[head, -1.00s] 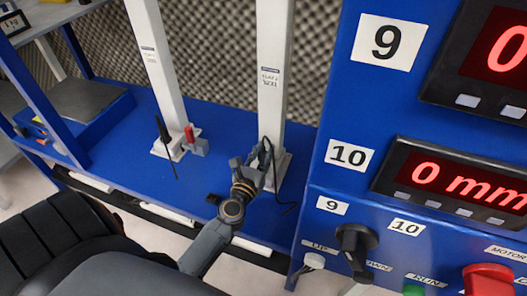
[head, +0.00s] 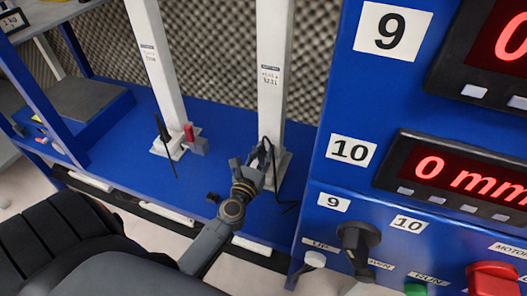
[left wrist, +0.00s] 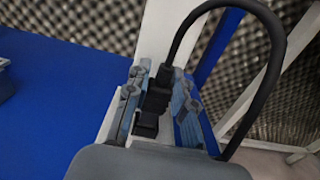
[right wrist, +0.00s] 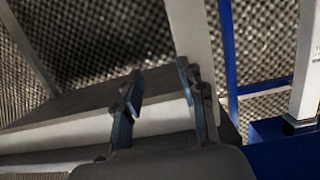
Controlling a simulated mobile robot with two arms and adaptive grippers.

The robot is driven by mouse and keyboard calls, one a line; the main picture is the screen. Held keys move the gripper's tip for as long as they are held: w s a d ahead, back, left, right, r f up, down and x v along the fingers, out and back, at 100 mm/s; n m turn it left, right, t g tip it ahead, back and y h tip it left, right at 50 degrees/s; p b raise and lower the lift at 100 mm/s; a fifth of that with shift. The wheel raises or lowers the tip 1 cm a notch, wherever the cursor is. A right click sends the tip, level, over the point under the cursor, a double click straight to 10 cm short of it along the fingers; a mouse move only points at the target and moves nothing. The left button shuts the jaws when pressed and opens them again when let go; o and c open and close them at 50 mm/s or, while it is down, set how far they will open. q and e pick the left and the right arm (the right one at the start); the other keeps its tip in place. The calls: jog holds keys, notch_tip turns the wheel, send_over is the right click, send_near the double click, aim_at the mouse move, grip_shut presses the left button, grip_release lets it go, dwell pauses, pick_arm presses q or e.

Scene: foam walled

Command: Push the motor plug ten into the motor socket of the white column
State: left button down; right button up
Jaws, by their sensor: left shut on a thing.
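The white column (head: 272,85) on the right of the head view stands on the blue bench. My left gripper (head: 252,166) is at its foot, shut on the black motor plug. In the left wrist view the plug (left wrist: 156,98) sits between the fingers of my left gripper (left wrist: 160,92), in front of the white column (left wrist: 165,30). Its thick black cable (left wrist: 262,20) loops up and to the right. The motor socket cannot be made out, and whether the plug touches it cannot be told. My right gripper (right wrist: 155,95) is open and empty, and shows only in its own wrist view.
A second white column (head: 153,65) stands to the left, with a red-topped grey part (head: 194,139) and a black rod-like thing (head: 164,140) at its foot. A blue panel (head: 330,125) with displays and knobs fills the right. Blue bench (head: 110,165) between is mostly clear.

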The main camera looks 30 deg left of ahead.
pick_arm(q)
jog(key=shift+f, duration=0.15)
pick_arm(e)
jog(key=shift+a+r+t, duration=0.25)
jog(key=shift+r+t, duration=0.15)
pick_arm(q)
jog(key=shift+f, duration=0.1)
jog(key=shift+f+b, duration=0.45)
jog(key=shift+b, duration=0.25)
pick_arm(e)
notch_tip(320, 180, up, 6)
jog(key=t+y, duration=0.1)
jog(key=t, duration=0.2)
jog(key=shift+w+a, duration=0.25)
jog(key=shift+w, duration=0.1)
dwell(0.4)
pick_arm(q)
jog(key=shift+f, duration=0.25)
pick_arm(e)
jog(key=shift+a+r+t, duration=0.1)
jog(key=shift+r+t, duration=0.2)
jog(key=shift+t, duration=0.2)
pick_arm(q)
jog(key=c, duration=1.1)
grip_release()
jog(key=shift+o, duration=0.2)
pick_arm(e)
jog(key=shift+s+r, duration=0.1)
jog(key=shift+r, duration=0.05)
